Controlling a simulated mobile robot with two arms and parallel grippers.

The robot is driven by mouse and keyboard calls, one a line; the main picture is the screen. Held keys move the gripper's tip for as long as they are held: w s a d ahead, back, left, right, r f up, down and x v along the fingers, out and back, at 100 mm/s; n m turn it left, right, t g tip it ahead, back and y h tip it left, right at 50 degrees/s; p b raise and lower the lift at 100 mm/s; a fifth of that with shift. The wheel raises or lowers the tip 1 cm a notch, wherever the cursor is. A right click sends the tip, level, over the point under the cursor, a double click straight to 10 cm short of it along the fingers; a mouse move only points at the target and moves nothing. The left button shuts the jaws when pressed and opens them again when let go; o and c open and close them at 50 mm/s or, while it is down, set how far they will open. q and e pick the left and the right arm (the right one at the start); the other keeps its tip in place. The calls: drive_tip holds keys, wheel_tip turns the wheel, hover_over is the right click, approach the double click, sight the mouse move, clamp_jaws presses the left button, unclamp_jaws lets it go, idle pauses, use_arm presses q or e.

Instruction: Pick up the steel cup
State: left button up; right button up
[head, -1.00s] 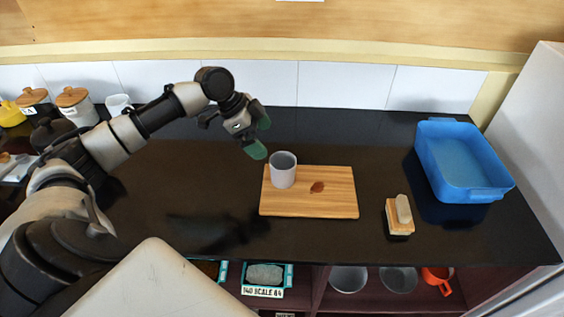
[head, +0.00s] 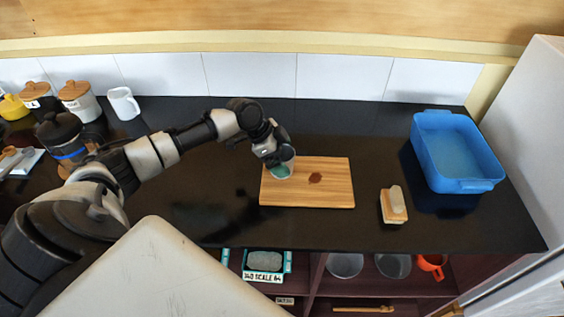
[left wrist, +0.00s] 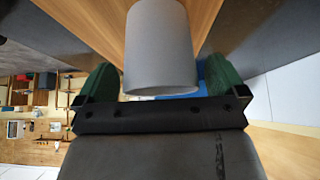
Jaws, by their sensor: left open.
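The steel cup (head: 291,163) is a plain grey cylinder on the left part of the wooden cutting board (head: 330,190). In the head view my left gripper (head: 279,168) is at the cup and hides much of it. In the left wrist view the cup (left wrist: 160,45) stands between the two green fingers of the left gripper (left wrist: 158,82). The fingers are open, one on each side of the cup; whether either touches it I cannot tell. My right gripper is not in view.
A wooden brush or block (head: 394,207) and a blue tub (head: 428,160) stand to the right. A white mug (head: 123,103), lidded jars (head: 80,100) and a dark jar stand at the left. The dark counter between is clear.

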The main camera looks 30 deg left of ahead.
use_arm(q)
drive_tip(key=c, duration=1)
